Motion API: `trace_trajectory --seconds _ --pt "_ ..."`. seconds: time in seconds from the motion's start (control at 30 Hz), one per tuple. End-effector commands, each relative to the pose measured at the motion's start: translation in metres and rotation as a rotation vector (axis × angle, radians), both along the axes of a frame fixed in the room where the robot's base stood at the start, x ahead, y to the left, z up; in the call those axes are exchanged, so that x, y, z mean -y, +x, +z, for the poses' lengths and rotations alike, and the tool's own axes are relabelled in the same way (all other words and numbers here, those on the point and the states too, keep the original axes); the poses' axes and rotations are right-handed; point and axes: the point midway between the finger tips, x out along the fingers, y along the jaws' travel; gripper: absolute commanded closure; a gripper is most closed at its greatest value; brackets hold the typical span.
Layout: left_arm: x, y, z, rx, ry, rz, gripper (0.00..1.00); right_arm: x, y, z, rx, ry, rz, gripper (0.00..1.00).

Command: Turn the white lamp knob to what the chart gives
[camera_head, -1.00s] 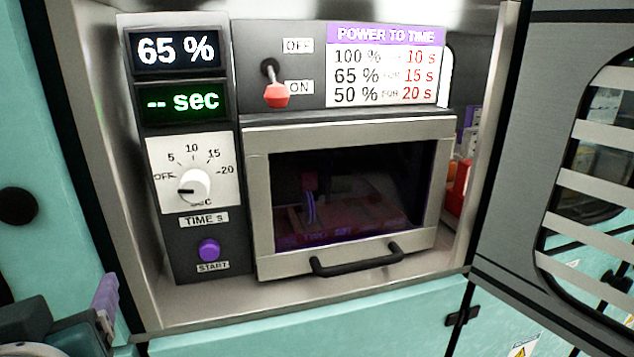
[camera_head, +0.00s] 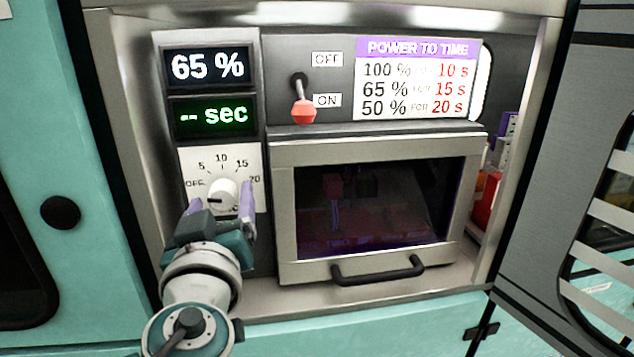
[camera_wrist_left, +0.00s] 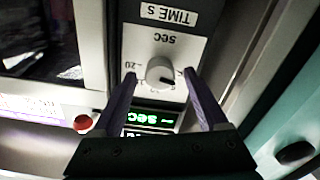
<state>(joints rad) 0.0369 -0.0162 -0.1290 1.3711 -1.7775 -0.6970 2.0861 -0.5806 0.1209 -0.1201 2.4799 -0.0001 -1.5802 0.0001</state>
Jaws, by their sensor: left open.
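The white lamp knob (camera_head: 223,194) sits on a white dial plate marked OFF, 5, 10, 15 and 20; its dark mark points left, towards OFF. The chart (camera_head: 417,80) reads 100 % for 10 s, 65 % for 15 s and 50 % for 20 s. The upper display (camera_head: 207,67) shows 65 %, and the green one (camera_head: 213,115) shows "-- sec". My left gripper (camera_head: 220,202) is open in front of the dial. In the left wrist view, the knob (camera_wrist_left: 160,70) lies between the spread purple fingers (camera_wrist_left: 160,76), with gaps either side. My right gripper is out of view.
A red-tipped switch (camera_head: 303,109) points down at ON. A closed chamber door with a black handle (camera_head: 378,271) is right of the dial. An open grey cabinet door (camera_head: 545,180) stands at the right. My arm hides the START button.

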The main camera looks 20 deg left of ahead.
Motion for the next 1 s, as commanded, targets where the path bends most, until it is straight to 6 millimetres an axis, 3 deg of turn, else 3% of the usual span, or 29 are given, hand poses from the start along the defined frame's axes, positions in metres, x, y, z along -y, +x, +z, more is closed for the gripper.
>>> trace_trajectory --seconds 0.4,1.0 --pt "-0.0042 0.0063 -0.0001 0.000 0.000 0.000 0.25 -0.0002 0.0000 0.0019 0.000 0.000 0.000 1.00" --pt "-0.0041 0.0061 -0.0001 -0.001 0.001 0.001 0.93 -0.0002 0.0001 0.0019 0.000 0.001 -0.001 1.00"
